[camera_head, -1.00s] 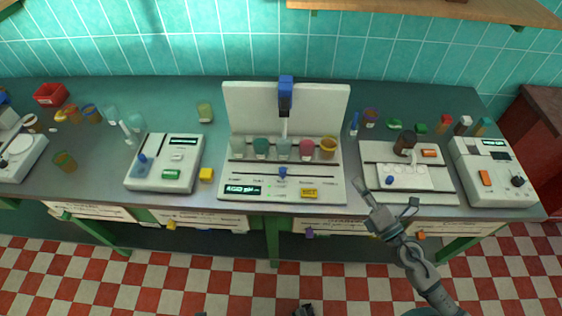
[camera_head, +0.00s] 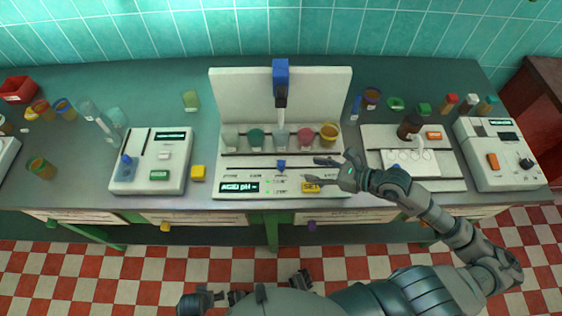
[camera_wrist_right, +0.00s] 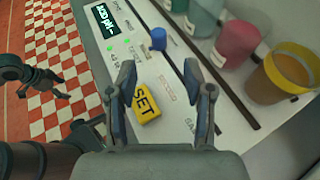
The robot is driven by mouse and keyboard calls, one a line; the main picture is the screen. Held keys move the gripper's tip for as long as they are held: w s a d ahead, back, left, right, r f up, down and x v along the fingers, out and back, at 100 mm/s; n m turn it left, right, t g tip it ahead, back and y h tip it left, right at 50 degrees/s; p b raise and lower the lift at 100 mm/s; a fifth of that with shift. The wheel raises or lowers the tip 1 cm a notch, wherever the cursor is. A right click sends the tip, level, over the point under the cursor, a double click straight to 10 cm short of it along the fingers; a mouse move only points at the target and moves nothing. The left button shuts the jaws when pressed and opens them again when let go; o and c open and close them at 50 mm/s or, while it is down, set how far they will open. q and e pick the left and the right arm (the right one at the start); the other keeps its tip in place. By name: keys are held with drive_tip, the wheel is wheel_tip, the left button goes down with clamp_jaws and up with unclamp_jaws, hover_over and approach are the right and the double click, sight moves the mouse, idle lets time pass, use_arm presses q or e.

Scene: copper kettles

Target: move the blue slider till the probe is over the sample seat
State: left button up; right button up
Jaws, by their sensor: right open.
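The blue slider (camera_head: 281,164) sits in a slot of the white machine (camera_head: 232,172), near the slot's middle; it also shows in the right wrist view (camera_wrist_right: 158,38). The probe (camera_head: 281,113) hangs from a blue head (camera_head: 281,78) over the grey, middle cup (camera_head: 282,138). I cannot tell which place is the sample seat. My right gripper (camera_head: 316,171) is open and empty above the panel, right of the slider. In the wrist view its fingers (camera_wrist_right: 158,75) stand either side of the yellow SET button (camera_wrist_right: 146,103), with the slider beyond them. Dark parts of mine, perhaps the left gripper, show low.
A pink cup (camera_head: 305,138) and a yellow cup (camera_head: 329,135) stand behind the slot, right of the probe. A teal cup (camera_head: 256,138) stands left of it. Other white devices flank the machine, one on the left (camera_head: 121,180) and one on the right (camera_head: 485,180).

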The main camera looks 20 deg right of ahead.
sight(282, 163)
drive_tip(key=x, duration=1.2)
drive_tip(key=shift+a, duration=0.1)
drive_tip(key=shift+s, duration=0.1)
clamp_jaws()
